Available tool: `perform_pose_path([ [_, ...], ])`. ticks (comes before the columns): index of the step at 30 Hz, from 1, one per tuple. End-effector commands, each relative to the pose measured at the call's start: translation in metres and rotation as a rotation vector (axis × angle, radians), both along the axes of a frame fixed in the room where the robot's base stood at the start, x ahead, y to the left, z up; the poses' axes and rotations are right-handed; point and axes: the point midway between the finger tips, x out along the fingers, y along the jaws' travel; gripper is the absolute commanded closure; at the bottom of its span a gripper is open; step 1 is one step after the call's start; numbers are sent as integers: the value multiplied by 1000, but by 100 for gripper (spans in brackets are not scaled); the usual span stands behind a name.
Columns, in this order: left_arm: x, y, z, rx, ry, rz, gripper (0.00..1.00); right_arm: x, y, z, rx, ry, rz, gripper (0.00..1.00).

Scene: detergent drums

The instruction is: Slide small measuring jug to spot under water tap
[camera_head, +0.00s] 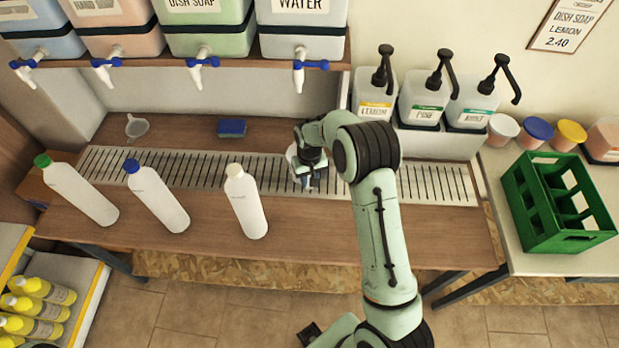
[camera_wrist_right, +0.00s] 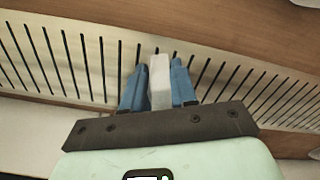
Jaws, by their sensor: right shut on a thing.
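The water tap (camera_head: 299,72), white with a blue lever, hangs below the water container (camera_head: 303,28). My right gripper (camera_head: 306,183) is low over the slotted drip grate (camera_head: 235,174), below the tap in the picture. In the right wrist view its blue fingers (camera_wrist_right: 160,88) are shut on a pale upright piece (camera_wrist_right: 159,72), seemingly part of the small measuring jug. In the head view only a pale sliver of the jug (camera_head: 291,156) shows beside my wrist; the rest is hidden. I cannot tell whether it is exactly under the tap. My left gripper is not in view.
White bottles with green, blue and cream caps (camera_head: 247,205) stand along the front left. A blue sponge (camera_head: 231,128) and a grey funnel (camera_head: 136,127) lie behind the grate. Pump dispensers (camera_head: 425,100) stand back right, a green crate (camera_head: 545,205) far right.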

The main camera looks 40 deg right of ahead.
Motion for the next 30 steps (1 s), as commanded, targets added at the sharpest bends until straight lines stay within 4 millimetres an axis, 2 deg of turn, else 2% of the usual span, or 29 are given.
perform_pose_path([
  [11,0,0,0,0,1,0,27,0,0,0,0,0,-1,100],
  [12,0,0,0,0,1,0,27,0,0,0,0,0,-1,60],
  [14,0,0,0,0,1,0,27,0,0,0,0,0,-1,43],
  [23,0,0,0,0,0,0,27,0,0,1,0,0,0,43],
  [26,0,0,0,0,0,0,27,1,0,8,-1,-2,0,43],
  [30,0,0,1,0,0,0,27,1,0,32,-1,-5,-1,43],
])
